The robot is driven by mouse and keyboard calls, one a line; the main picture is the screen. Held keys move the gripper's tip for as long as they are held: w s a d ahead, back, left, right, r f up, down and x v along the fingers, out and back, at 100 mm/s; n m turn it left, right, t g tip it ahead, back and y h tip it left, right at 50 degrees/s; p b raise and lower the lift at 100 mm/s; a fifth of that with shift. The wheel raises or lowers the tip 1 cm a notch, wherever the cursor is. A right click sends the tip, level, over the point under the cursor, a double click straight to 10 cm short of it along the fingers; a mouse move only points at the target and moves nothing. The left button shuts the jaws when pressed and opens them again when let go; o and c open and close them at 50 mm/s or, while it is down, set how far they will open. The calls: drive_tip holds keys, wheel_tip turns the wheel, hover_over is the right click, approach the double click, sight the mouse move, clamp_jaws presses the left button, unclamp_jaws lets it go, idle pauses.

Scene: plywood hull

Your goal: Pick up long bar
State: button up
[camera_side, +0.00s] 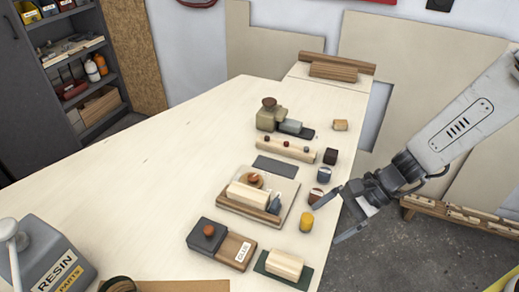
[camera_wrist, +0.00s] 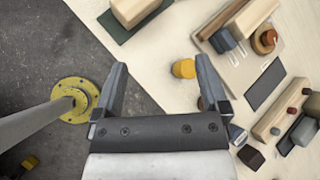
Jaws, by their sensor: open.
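Several bars are in view, and I cannot tell for certain which is the long bar. Two long brown bars lie at the table's far end, the rear one (camera_side: 337,61) longer than the front one (camera_side: 333,72). My gripper (camera_side: 323,223) is open and empty by the table's right edge, near a yellow cylinder (camera_side: 306,221), apart from all the bars.
A wooden tray (camera_side: 283,196) holds a cream block and smaller parts. A dark flat plate (camera_side: 275,167) lies between tray and pale bar. Small cylinders line the table's right edge.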

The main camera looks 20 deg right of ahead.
sight(256, 194)
drive_tip(key=w+a+m+t, duration=0.1)
drive_tip(key=w+m+t, duration=0.1)
drive_tip(key=m, duration=0.1)
drive_tip(key=w+a+f+m+t, duration=0.1)
drive_tip(key=w+a+m+t, duration=0.1)
drive_tip(key=w+m, duration=0.1)
drive_tip(key=w+a+m+t+y, duration=0.1)
drive_tip(key=w+a+m+t, duration=0.1)
drive_tip(key=m, duration=0.2)
drive_tip(key=shift+w+f, duration=0.2)
drive_tip(key=shift+w, duration=0.15)
drive_tip(key=shift+w+d+f+m+t+h, duration=0.1)
drive_tip(key=shift+w+f+m+t+h, duration=0.1)
drive_tip(key=shift+w+m+t, duration=0.3)
drive_tip(key=shift+w+f+m+t+h, duration=0.15)
drive_tip(key=shift+w+m+t, duration=0.2)
drive_tip(key=shift+m+t, duration=0.25)
drive_tip(key=shift+w, duration=0.1)
drive_tip(key=shift+x, duration=1.25)
drive_tip(key=shift+x, duration=2.6)
drive_tip(key=shift+d+f, duration=0.1)
clamp_jaws()
